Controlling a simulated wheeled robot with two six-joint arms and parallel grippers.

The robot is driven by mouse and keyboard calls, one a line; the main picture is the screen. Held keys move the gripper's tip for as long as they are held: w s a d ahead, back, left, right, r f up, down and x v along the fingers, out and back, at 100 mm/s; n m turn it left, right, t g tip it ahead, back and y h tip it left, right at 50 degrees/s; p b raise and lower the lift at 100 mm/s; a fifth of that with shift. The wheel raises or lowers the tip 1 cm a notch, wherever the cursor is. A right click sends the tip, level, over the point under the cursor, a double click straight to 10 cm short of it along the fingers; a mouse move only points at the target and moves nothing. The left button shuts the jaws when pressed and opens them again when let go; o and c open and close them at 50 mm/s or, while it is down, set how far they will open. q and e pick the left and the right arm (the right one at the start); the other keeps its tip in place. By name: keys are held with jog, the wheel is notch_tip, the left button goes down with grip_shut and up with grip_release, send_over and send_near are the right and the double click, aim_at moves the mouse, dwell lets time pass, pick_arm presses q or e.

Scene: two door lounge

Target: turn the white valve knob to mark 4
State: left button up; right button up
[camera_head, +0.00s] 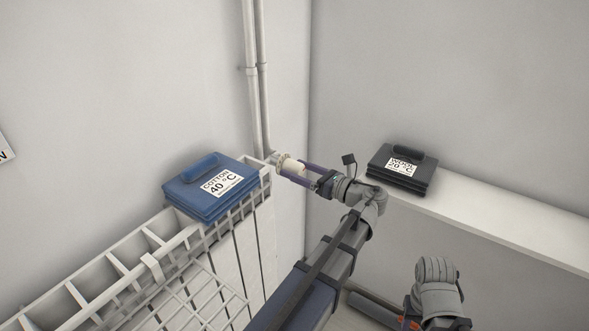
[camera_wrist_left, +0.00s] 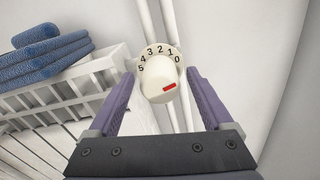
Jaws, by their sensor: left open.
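The white valve knob (camera_wrist_left: 158,76) is at the centre of the left wrist view, at the pipe end by the radiator. Its collar carries the numbers 0 to 5, with 0 at the right and 5 at the left. The knob's red mark (camera_wrist_left: 169,87) points right, towards the 0 side and away from 4. In the head view the knob (camera_head: 291,165) is partly hidden by my left gripper (camera_head: 293,170). That gripper is open, with one purple finger on each side of the knob. In the left wrist view a gap shows on both sides. My right gripper is not visible.
A white radiator (camera_head: 243,245) with a rack stands at the left. A blue folded stack labelled COTTON 40 °C (camera_head: 205,190) lies on it. A dark stack labelled WOOL 20 °C (camera_head: 403,165) lies on the white ledge (camera_head: 490,215). Vertical pipes (camera_head: 257,80) run up behind the knob.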

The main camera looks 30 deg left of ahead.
pick_arm(q)
jog(key=shift+a, duration=0.55)
grip_shut()
dwell(0.4)
